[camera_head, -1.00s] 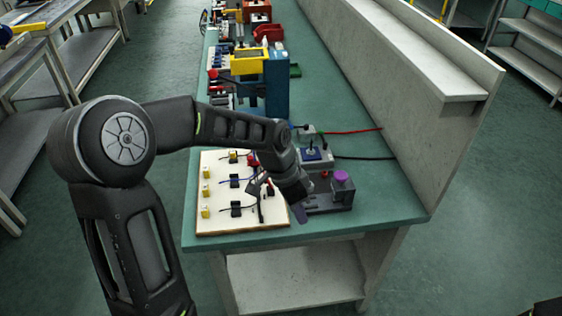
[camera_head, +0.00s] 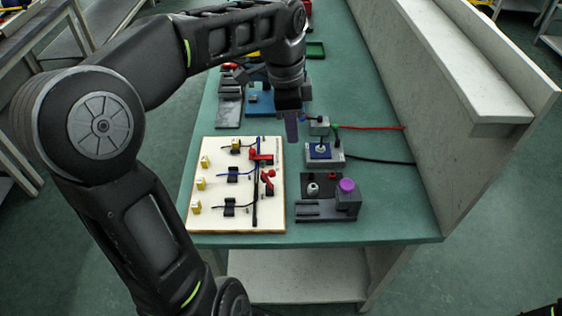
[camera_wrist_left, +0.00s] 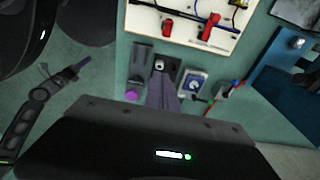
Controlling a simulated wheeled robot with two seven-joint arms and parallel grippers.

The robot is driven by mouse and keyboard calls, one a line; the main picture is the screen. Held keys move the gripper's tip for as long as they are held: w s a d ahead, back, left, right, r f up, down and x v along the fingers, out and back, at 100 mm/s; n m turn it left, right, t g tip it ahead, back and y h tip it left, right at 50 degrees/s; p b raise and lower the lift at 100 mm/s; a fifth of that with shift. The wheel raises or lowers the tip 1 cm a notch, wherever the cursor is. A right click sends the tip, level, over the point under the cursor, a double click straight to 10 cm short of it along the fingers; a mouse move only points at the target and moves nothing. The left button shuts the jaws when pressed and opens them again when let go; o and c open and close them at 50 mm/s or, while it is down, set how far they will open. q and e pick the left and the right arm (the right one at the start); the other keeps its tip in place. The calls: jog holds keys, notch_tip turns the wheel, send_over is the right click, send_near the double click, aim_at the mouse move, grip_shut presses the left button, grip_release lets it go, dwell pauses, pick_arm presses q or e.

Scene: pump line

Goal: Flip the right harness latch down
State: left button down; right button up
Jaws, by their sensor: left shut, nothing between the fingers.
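The white harness board (camera_head: 276,222) lies on the green bench with black clips, cables and two red latches. The far red latch (camera_head: 262,157) lies sideways across the dark cable; the near red latch (camera_head: 268,182) looks tilted up. They also show in the left wrist view, one at left (camera_wrist_left: 167,28) and one at right (camera_wrist_left: 208,30). Which one the task calls right, I cannot tell. My left gripper (camera_head: 291,128) is shut and empty, above the bench just beyond the board's far right corner, apart from both latches. My right gripper (camera_wrist_left: 78,65) shows small in the left wrist view; its jaws are unclear.
A dark grey fixture with a purple knob (camera_head: 346,186) stands right of the board. Behind it is a blue-topped switch box (camera_head: 321,152), with red and black cables running right. A tall pale partition (camera_head: 480,150) bounds the bench's right side.

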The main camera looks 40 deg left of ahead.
pick_arm(q)
notch_tip(320, 180, down, 11)
jog(key=s+a+p, duration=0.1)
jog(key=a, duration=0.1)
jog(key=shift+s+f+p, duration=0.2)
jog(key=shift+s+p, duration=0.1)
jog(key=shift+a, duration=0.1)
dwell(0.4)
